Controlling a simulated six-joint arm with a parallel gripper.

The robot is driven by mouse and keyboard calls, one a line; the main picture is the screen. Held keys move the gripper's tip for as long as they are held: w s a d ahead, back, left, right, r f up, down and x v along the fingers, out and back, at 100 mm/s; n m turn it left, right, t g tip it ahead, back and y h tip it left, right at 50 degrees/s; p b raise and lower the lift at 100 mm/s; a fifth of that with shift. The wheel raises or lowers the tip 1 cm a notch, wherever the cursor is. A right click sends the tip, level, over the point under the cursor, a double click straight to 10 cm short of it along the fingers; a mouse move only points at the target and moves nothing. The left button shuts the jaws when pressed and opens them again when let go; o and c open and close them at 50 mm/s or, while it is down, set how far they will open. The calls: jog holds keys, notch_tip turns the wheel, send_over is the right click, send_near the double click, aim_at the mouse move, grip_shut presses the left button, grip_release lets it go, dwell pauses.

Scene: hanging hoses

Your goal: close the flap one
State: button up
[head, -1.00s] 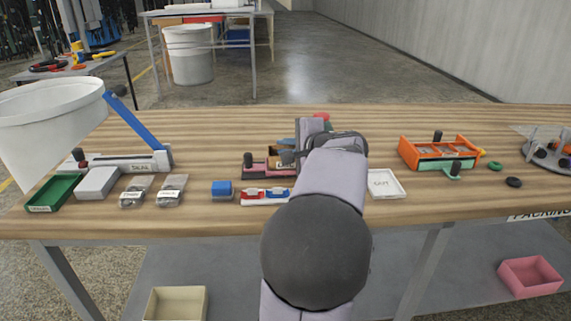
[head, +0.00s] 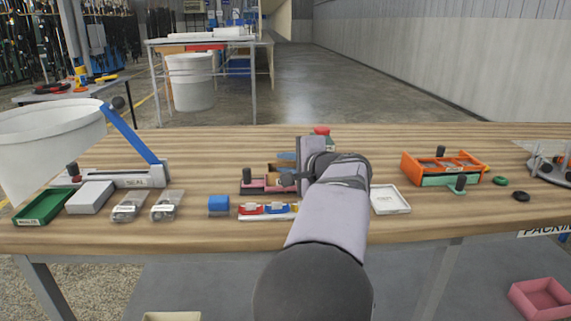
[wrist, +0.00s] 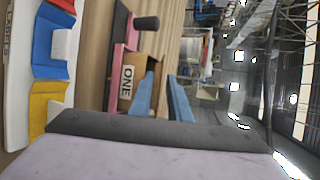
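A small brown carton (wrist: 142,70) stands on a pink and dark fixture (wrist: 122,40) in the wrist view, which is turned sideways. A white label reading ONE (wrist: 127,84) is on its brown panel. Two blue-grey upright pieces (wrist: 181,100), which look like flaps, stand out from the carton. In the head view the carton (head: 279,169) is partly hidden behind my arm. My gripper (head: 306,165) is over or beside its right side; its fingertips are hidden. A lavender and dark part of my gripper fills the bottom of the wrist view, so its opening cannot be seen.
A white tray with red and blue pieces (head: 268,210) and a blue block (head: 218,205) lie in front of the fixture. A white shallow tray (head: 389,200) is right of my arm, then an orange frame (head: 445,165). A sealer with a blue lever (head: 134,132) stands left.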

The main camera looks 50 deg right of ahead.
jog(key=shift+r+g+p, duration=0.3)
jog(key=shift+r+p, duration=0.05)
jog(key=shift+p, duration=1.15)
